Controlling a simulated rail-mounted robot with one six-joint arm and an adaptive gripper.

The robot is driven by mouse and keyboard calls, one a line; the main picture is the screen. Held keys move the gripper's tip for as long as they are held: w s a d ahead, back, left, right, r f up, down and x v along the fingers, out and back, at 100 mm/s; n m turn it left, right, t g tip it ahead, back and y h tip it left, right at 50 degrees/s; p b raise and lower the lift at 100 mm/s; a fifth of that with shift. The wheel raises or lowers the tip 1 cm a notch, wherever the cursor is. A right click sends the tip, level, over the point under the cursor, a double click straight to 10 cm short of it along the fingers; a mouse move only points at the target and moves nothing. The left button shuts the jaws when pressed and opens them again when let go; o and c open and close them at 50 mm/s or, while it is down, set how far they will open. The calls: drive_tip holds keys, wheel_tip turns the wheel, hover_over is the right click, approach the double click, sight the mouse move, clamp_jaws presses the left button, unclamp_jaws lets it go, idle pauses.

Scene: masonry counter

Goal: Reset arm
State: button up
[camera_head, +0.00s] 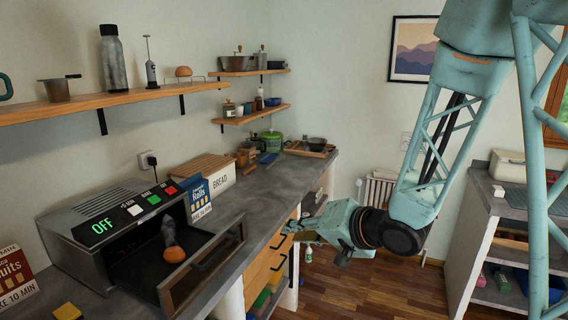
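My gripper (293,231) hangs in the air in front of the wooden drawers (262,268), at about counter height and right of the counter edge. My teal arm comes down from the upper right and bends left toward it. The fingertips are small and seen from the side, so I cannot tell whether they are open or shut. I see no object clearly held.
The toaster oven (92,240) reads OFF; its door (205,262) is lowered over the counter (232,200). A steaming roll (174,254) sits at the oven opening. A bread box (208,172) stands behind. Floor (350,285) right of the drawers is clear.

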drive_tip(key=s+d+r+h, duration=0.3)
drive_tip(key=d+r+h, duration=0.3)
drive_tip(key=d, duration=0.6)
drive_tip(key=s+d+r+h, duration=0.2)
drive_tip(key=s+d+r, duration=0.4)
drive_tip(key=s, duration=0.4)
drive_tip(key=s+r+n+g, duration=0.1)
drive_tip(key=s+g, duration=0.4)
drive_tip(key=s, duration=2.5)
drive_tip(key=shift+a+r+n, duration=0.15)
drive_tip(key=shift+r+n, duration=0.25)
drive_tip(key=shift+n, duration=0.4)
